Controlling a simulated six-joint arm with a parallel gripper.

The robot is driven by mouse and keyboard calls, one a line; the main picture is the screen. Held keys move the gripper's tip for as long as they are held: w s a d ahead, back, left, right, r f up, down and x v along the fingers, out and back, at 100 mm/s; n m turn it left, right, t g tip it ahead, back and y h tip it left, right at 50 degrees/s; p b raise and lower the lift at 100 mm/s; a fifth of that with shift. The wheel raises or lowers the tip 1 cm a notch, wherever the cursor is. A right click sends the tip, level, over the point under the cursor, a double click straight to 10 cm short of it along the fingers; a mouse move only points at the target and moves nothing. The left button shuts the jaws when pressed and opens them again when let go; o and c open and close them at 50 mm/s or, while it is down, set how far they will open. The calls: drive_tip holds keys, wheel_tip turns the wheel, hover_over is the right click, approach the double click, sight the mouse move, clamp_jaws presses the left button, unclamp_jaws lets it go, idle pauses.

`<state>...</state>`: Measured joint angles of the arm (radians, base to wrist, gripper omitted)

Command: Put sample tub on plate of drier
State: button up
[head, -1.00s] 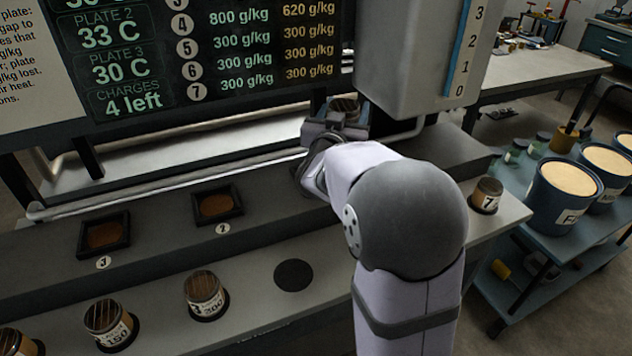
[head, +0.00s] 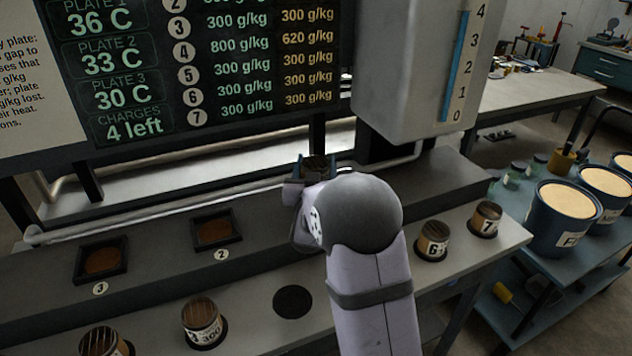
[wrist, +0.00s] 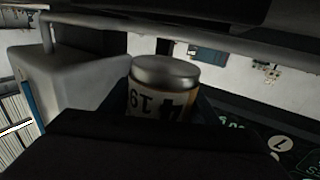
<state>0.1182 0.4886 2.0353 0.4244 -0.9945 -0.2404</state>
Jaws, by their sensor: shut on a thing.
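My gripper (head: 313,178) is shut on a sample tub (head: 318,162), whose top shows just above the jaws in the head view. In the wrist view the tub (wrist: 163,92) has a metal end and a pale label with a large 4, seen inverted. The tub is above the drier's dark ledge, and I cannot tell whether it touches anything. Plate 2 (head: 215,231) and plate 3 (head: 102,262) of the drier are square dark-rimmed recesses with brown insides, left of my gripper. Plate 1 is not seen; my arm covers the ledge there.
Tubs 3 (head: 203,322), 6 (head: 432,240) and 7 (head: 485,219) stand on the front shelf, with an empty round spot (head: 293,302) between. The grey tank (head: 415,75) hangs to the right, and the readout board (head: 200,70) is behind. A pipe (head: 150,208) runs along the back.

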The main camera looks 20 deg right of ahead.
drive_tip(key=shift+f, duration=2.35)
drive_tip(key=shift+f, duration=0.15)
drive_tip(key=o, duration=1.4)
drive_tip(key=shift+c, duration=0.2)
drive_tip(key=b+v, duration=0.1)
drive_tip(key=v, duration=1.1)
drive_tip(key=shift+b, duration=0.35)
